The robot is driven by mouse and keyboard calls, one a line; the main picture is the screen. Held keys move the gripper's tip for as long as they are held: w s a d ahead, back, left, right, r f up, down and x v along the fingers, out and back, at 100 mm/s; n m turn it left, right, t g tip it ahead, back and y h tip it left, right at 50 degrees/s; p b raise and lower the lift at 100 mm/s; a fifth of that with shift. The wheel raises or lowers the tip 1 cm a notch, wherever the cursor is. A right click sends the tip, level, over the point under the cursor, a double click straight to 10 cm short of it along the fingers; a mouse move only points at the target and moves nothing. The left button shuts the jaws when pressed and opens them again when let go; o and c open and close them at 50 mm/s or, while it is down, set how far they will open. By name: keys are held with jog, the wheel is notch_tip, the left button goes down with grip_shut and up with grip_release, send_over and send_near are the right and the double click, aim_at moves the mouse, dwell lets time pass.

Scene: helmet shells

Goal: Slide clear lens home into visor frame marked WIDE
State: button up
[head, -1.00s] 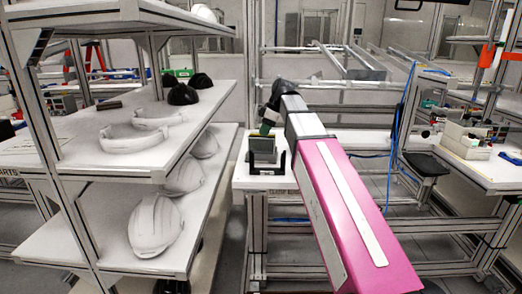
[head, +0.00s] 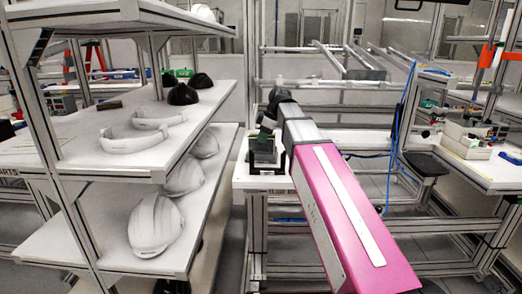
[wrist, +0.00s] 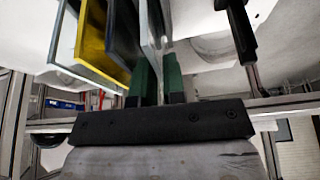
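My gripper (head: 265,138) is down at a small black rack (head: 266,168) on the bench, at the far end of my pink arm. In the wrist view, several upright lens panes stand in a row: a pale one, a yellow one (wrist: 92,35), a dark one (wrist: 124,28) and a clear lens (wrist: 151,28). The green fingers of my gripper (wrist: 160,82) stand on either side of the clear lens's edge. Whether they press on it is unclear. Two pale visor-like frames (head: 135,141) lie on the left shelf; no WIDE marking is legible.
The left shelf unit (head: 62,172) holds white helmet shells (head: 156,224) on its lower deck and black domes (head: 183,93) above. Its post stands close in front. A black upright (wrist: 238,30) is right of my fingers. Another bench (head: 480,175) stands at right.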

grip_shut()
dwell(0.3)
